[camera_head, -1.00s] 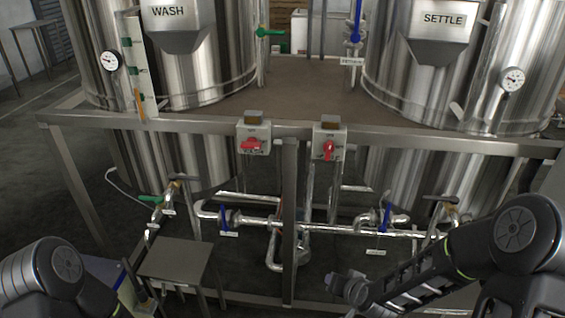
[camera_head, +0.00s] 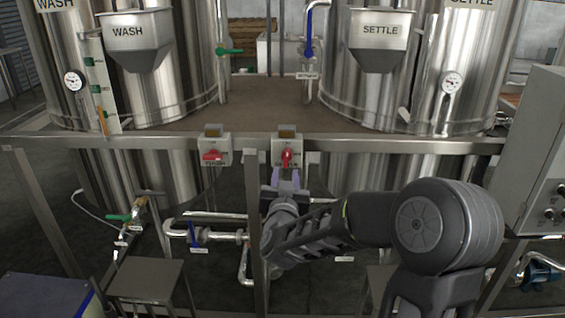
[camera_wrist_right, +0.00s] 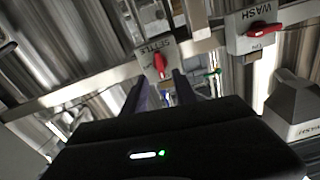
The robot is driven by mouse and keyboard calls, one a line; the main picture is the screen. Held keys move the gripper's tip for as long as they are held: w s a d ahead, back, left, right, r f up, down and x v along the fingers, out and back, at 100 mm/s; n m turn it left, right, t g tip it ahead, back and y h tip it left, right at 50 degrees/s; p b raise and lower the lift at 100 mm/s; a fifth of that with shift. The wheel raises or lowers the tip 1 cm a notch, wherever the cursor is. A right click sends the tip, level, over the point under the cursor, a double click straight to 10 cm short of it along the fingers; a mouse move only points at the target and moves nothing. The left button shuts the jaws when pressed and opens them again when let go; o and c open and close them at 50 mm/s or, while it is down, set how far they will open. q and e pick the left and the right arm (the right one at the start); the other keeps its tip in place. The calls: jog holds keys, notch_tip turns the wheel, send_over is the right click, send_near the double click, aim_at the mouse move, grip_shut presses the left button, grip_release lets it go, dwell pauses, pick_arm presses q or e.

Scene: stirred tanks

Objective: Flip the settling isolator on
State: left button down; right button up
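The settling isolator (camera_head: 286,145) is a pale grey box on the front rail, below the SETTLE tank. Its red handle (camera_head: 286,158) stands upright. In the wrist view the SETTLE label shows on the box, and the red handle (camera_wrist_right: 160,65) lies ahead of and between my fingers. My right gripper (camera_head: 285,178) is open, its two fingers pointing up just below the handle. It also shows open and empty in the wrist view (camera_wrist_right: 160,94). I cannot tell whether either finger touches the box. My left gripper is not in view.
The wash isolator (camera_head: 214,151) sits to the left on the rail, its red handle lying sideways. The frame's upright post (camera_head: 257,235) stands close to my right gripper. A grey control box (camera_head: 545,150) is at the right. Pipes and valves run below the rail.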

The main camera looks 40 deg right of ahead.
aim_at(286, 160)
jog(key=shift+p+x, duration=0.55)
jog(key=shift+x, duration=3.35)
jog(key=shift+c, duration=0.3)
grip_shut()
